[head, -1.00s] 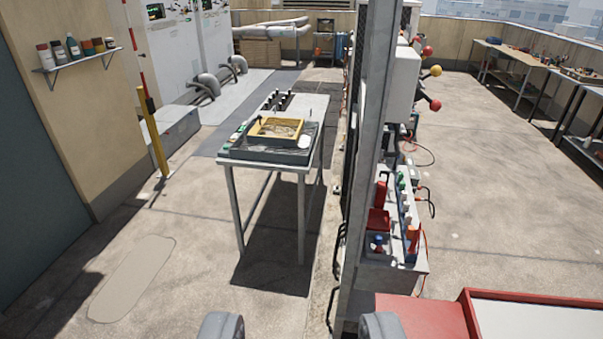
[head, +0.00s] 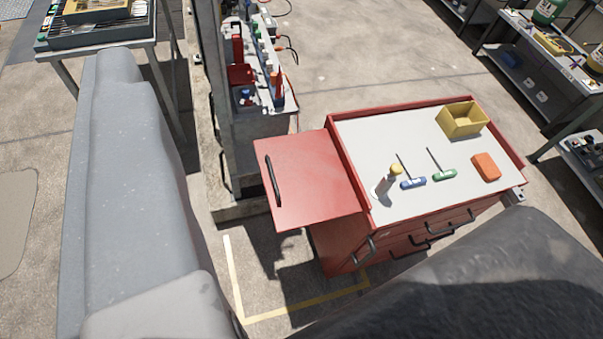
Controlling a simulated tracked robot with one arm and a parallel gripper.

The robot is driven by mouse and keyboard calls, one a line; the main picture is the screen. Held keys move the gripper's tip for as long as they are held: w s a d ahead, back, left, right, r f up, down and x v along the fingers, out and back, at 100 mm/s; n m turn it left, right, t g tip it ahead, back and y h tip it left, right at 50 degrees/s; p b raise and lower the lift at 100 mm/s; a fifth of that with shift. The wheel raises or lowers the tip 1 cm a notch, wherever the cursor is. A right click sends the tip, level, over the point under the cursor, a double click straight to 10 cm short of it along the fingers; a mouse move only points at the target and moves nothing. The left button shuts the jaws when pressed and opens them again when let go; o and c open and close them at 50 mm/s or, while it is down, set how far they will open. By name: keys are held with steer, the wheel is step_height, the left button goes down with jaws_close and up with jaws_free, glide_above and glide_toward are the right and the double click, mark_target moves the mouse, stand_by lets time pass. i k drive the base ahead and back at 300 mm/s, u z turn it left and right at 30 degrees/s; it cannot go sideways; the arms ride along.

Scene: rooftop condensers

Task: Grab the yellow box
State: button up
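The yellow box (head: 463,120) is a small open-topped box. It stands on the pale top of a red tool cart (head: 345,150), near the cart's far right corner. My gripper (head: 312,170) shows very large in the foreground, one grey finger along the left and a darker one at the lower right. The fingers are wide apart with nothing seen between them. The gripper is apart from the yellow box, which sits farther off. The inside of the box is only partly visible.
A red side shelf (head: 300,180) sticks out left. A post (head: 213,90) stands left of it. Workbenches line the right.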

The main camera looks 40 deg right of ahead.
mark_target(462, 120)
steer(key=z, duration=1.95)
steer(key=k, duration=0.45)
steer(key=u, duration=1.05)
steer(key=i, duration=1.65)
steer(key=z, duration=0.7)
